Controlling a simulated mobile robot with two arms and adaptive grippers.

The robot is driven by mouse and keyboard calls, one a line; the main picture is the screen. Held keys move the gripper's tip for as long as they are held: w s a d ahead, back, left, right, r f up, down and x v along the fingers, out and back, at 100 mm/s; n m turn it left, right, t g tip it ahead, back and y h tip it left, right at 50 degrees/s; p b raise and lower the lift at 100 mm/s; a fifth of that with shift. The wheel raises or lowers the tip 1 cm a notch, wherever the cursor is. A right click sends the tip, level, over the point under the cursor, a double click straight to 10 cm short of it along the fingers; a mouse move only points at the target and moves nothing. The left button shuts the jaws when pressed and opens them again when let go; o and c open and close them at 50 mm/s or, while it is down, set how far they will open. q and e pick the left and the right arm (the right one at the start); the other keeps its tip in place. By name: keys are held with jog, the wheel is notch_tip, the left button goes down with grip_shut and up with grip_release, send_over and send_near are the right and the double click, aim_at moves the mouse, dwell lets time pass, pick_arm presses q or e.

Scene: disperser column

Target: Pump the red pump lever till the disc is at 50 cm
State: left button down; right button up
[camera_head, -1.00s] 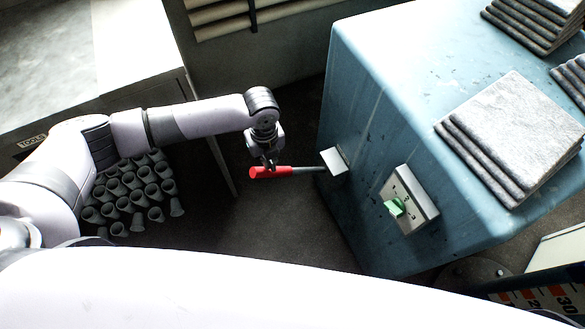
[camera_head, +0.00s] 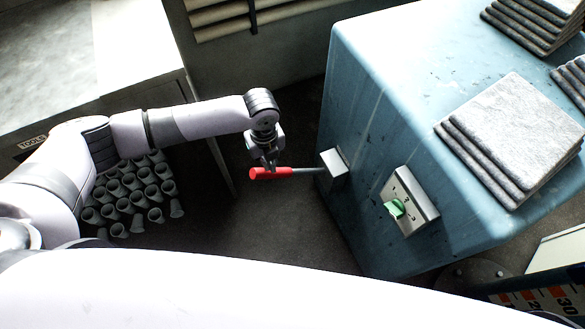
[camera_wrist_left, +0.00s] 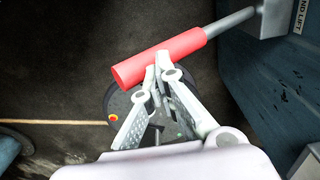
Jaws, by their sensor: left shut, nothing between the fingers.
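The red pump lever (camera_head: 271,173) sticks out to the left from the side of the blue cabinet (camera_head: 365,120), on a grey rod. In the left wrist view the red grip (camera_wrist_left: 158,58) crosses just beyond my fingertips. My left gripper (camera_head: 269,163) is shut with nothing between its fingers, its tips at the red grip, seemingly touching its near side or just above it. It also shows in the left wrist view (camera_wrist_left: 155,80). The disc is not in view. A scale (camera_head: 545,299) with red marks shows partly at the bottom right. My right gripper is not in view.
A green knob (camera_head: 394,207) sits on a numbered plate on the cabinet, right of the lever. Stacked grey slabs (camera_head: 520,125) lie on the cabinet top. Several dark cones (camera_head: 130,190) stand on the floor at left. Floor around the lever is clear.

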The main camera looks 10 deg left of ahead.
pick_arm(q)
jog(key=shift+f, duration=0.1)
notch_tip(320, 180, down, 5)
jog(key=b, duration=0.3)
pick_arm(e)
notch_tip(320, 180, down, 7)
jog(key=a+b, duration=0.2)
jog(key=b, duration=0.2)
pick_arm(q)
notch_tip(320, 180, down, 12)
jog(key=b, duration=0.4)
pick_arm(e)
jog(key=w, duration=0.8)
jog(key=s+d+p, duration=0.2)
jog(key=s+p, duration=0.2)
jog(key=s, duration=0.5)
pick_arm(q)
notch_tip(320, 180, up, 17)
jog(key=p, duration=1.3)
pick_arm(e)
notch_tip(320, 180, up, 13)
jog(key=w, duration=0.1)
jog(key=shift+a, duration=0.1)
